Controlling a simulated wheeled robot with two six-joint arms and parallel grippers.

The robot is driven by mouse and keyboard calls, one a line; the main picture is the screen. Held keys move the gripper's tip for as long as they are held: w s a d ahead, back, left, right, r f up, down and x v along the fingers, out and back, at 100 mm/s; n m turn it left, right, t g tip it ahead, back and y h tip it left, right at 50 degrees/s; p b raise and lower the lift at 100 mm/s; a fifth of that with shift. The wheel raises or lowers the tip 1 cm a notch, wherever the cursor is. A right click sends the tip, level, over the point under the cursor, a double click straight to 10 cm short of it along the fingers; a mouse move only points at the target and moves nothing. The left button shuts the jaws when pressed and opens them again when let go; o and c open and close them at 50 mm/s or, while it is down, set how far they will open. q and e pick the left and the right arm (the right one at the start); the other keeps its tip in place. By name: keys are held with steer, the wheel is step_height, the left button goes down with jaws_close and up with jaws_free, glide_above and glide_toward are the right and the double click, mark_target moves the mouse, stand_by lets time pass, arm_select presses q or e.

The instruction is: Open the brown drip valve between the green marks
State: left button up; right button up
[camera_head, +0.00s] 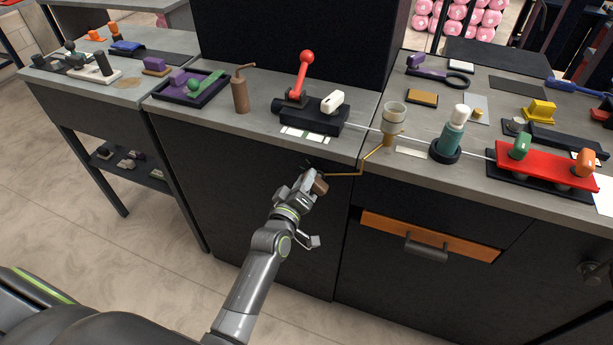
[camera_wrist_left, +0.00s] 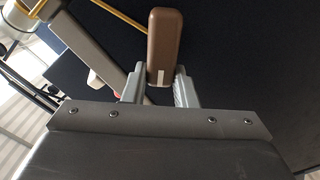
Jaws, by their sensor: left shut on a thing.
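The brown drip valve handle (camera_head: 321,187) is at the front face of the counter, below its edge, at the end of a thin brass pipe (camera_head: 346,174). In the left wrist view the brown handle (camera_wrist_left: 165,42) stands upright with a white stripe at its lower end. My left gripper (camera_head: 313,181) is shut on the handle, one finger on each side of its lower end in the left wrist view (camera_wrist_left: 161,82). A small dark green bit (camera_head: 307,163) shows just above the gripper; I cannot tell the green marks clearly. My right gripper is not in view.
The brass pipe rises to a clear cup (camera_head: 394,112) on the counter (camera_head: 362,109). A black block with a red-knobbed lever (camera_head: 305,68) stands above the gripper. An orange drawer (camera_head: 430,236) is partly open at right. The floor at left is free.

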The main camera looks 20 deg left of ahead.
arm_select(q)
steer(key=shift+a+n, duration=0.1)
steer(key=shift+n, duration=0.7)
steer(key=shift+f, duration=0.1)
steer(key=o, duration=1)
steer(key=shift+f, duration=0.15)
